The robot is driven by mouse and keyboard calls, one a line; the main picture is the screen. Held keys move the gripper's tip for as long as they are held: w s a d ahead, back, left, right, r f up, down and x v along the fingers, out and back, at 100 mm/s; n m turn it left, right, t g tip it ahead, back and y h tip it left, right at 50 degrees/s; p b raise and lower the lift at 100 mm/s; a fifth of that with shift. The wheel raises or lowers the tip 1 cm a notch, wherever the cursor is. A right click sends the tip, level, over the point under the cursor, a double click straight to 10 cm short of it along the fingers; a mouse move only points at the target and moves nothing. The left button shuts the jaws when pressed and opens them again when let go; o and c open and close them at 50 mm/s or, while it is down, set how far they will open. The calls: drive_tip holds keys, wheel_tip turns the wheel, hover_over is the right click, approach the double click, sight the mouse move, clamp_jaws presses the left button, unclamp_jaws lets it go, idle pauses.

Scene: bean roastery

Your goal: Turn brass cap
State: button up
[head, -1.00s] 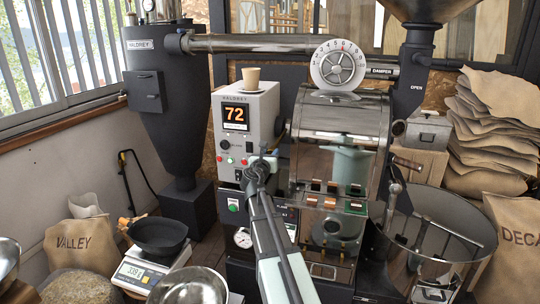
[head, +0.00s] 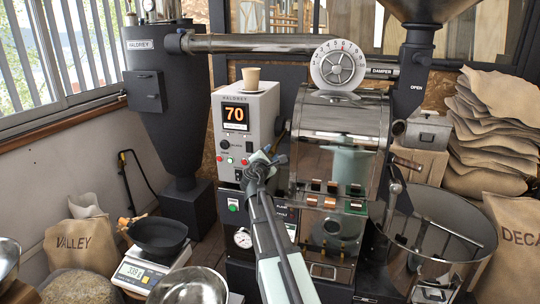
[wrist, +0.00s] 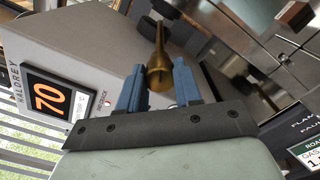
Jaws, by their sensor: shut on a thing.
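The brass cap (wrist: 158,72) shows in the wrist view as a flared brass piece with a narrower stem running up from it. My gripper (wrist: 160,78) has its two blue fingers on either side of the cap, closed on it. In the head view my gripper (head: 264,160) is at the lower right edge of the white control box (head: 245,125), left of the shiny roaster drum (head: 340,120). The cap itself is hidden there behind my gripper and wrist.
The control box display (head: 235,115) reads 70, and a paper cup (head: 251,78) stands on top of the box. A round cooling bin (head: 440,235) is at the right. A scale (head: 150,268) with a black pan (head: 158,235) stands at lower left.

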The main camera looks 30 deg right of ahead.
drive_tip(key=m, duration=0.4)
drive_tip(key=shift+m, duration=0.4)
idle(0.4)
drive_tip(key=o, duration=1)
drive_tip(key=shift+o, duration=0.2)
drive_tip(key=v, duration=1.3)
drive_tip(key=shift+s+a, duration=0.25)
drive_tip(key=shift+s, duration=0.05)
drive_tip(key=shift+m, duration=0.4)
